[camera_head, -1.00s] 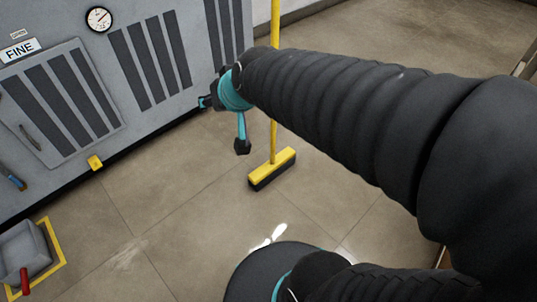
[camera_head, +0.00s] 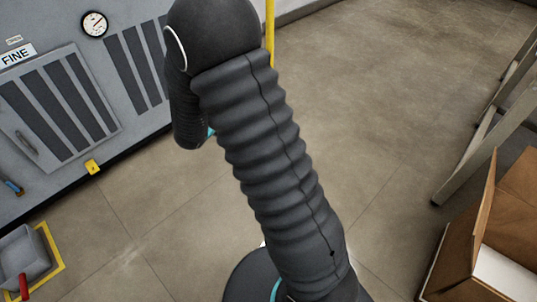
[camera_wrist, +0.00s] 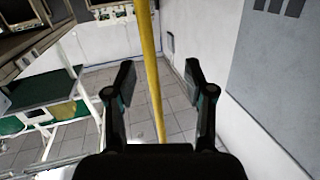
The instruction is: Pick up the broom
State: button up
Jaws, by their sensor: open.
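The broom's yellow handle shows as a short upright length (camera_head: 270,30) behind my arm in the head view. Its brush head is hidden there by my arm. In the wrist view the broom handle (camera_wrist: 151,70) runs from the top edge down between my two fingers and ends at the gripper body's edge. My gripper (camera_wrist: 160,80) is open, with a finger on each side of the handle in the picture and a visible space on both sides. How deep the handle lies between the fingers I cannot tell. In the head view my gripper is almost wholly hidden.
A grey machine cabinet (camera_head: 65,100) with a gauge stands at the left. A grey bin (camera_head: 22,258) sits in a yellow floor marking. An open brown box (camera_head: 460,255) and a slanted frame leg (camera_head: 465,150) are at the right. The tiled floor between is clear.

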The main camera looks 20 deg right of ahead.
jog(key=w+d+h, duration=0.1)
jog(key=w+d, duration=0.1)
jog(key=d, duration=0.4)
jog(key=w+d+f+g+p, duration=0.1)
jog(key=w+d, duration=0.2)
jog(key=d, duration=0.3)
jog(key=shift+w+d+h, duration=0.2)
jog(key=shift+w+h, duration=0.15)
jog(key=shift+h, duration=0.05)
grip_shut()
